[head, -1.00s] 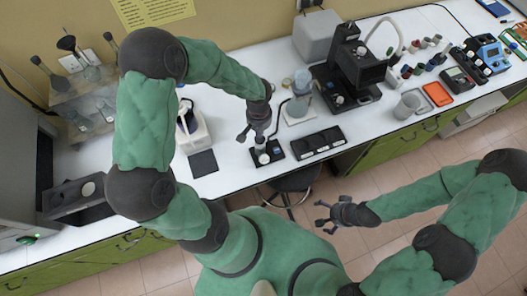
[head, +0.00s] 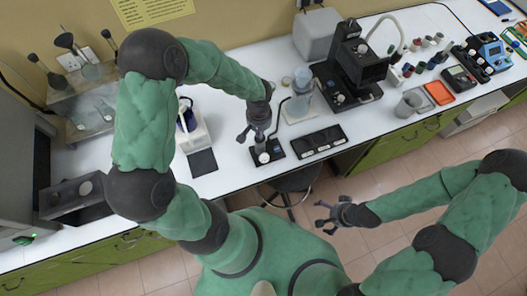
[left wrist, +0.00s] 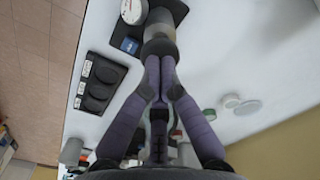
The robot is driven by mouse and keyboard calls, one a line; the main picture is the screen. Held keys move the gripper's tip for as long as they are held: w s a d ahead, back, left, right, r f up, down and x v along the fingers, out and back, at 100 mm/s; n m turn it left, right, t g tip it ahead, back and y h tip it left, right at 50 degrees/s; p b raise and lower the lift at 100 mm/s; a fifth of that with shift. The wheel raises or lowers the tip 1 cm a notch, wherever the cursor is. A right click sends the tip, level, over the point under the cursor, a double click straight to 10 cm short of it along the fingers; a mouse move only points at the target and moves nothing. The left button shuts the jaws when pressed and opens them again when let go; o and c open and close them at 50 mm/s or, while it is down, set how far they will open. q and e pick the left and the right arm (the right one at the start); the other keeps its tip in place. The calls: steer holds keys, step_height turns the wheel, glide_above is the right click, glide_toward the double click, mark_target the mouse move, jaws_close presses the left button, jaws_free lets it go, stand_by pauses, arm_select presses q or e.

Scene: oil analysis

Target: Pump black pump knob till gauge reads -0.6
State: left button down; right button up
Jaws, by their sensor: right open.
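The pump unit on its small black base (head: 277,155) stands near the bench's front edge. Its round white gauge (head: 264,158) faces up and also shows in the left wrist view (left wrist: 133,11); the reading is too small to make out. My left gripper (head: 255,136) is above the pump. In the left wrist view its purple fingers (left wrist: 159,66) close together on the dark pump knob (left wrist: 159,46), above a pale grey cylinder (left wrist: 160,20). My right gripper (head: 332,214) is open and empty, out in front of the bench over the floor.
A black tray with round wells (head: 318,143) lies right of the pump, and a dark square pad (head: 202,163) lies left. A glass flask (head: 301,85) stands behind the pump. A black instrument (head: 350,70) is further right. A stool (head: 290,185) stands below the bench edge.

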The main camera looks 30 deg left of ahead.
arm_select(q)
steer(key=shift+f+b, duration=1.3)
steer(key=shift+f, duration=0.1)
steer(key=shift+r, duration=0.2)
steer(key=shift+r+p, duration=1.35)
steer(key=shift+r, duration=0.65)
steer(key=shift+f, duration=0.15)
